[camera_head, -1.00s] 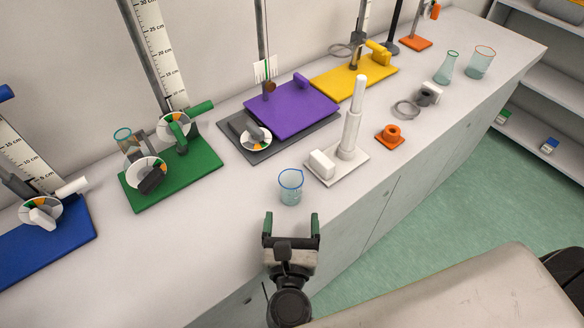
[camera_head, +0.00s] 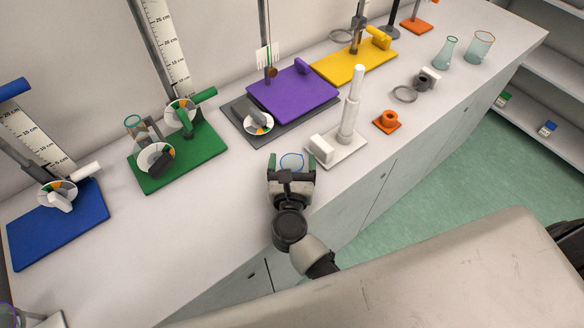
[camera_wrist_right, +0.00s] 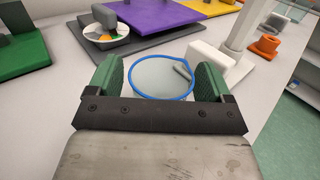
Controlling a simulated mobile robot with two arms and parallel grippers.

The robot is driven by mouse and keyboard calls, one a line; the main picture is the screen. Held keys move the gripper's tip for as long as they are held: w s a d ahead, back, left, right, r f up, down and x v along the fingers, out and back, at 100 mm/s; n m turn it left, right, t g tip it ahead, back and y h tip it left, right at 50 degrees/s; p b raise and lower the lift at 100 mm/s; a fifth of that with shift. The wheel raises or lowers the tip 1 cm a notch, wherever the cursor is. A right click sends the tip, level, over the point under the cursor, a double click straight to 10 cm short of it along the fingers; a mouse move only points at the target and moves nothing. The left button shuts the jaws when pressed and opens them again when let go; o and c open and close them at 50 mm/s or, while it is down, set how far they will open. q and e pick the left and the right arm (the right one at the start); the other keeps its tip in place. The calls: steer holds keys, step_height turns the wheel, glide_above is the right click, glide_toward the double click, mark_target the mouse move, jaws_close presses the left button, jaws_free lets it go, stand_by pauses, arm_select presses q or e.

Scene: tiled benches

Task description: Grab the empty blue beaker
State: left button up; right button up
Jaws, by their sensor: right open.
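The blue-rimmed clear beaker (camera_head: 291,161) stands on the bench near its front edge, mostly hidden behind my right gripper in the head view. In the right wrist view the beaker (camera_wrist_right: 162,80) sits between the two green fingers, its blue rim close to both. My right gripper (camera_head: 291,166) is open, with a finger on either side of the beaker. I cannot tell whether the fingers touch the glass. The beaker looks empty in the wrist view, though its bottom is hidden. My left gripper is not in view.
A white stand (camera_head: 340,148) is close right of the beaker. A purple board (camera_head: 292,95) and a green board (camera_head: 195,160) lie behind and left. An orange piece (camera_head: 387,121) is farther right. The bench left of my right gripper is clear.

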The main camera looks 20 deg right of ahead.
steer(key=shift+s, duration=0.1)
steer(key=c, duration=1)
steer(key=shift+r, duration=0.1)
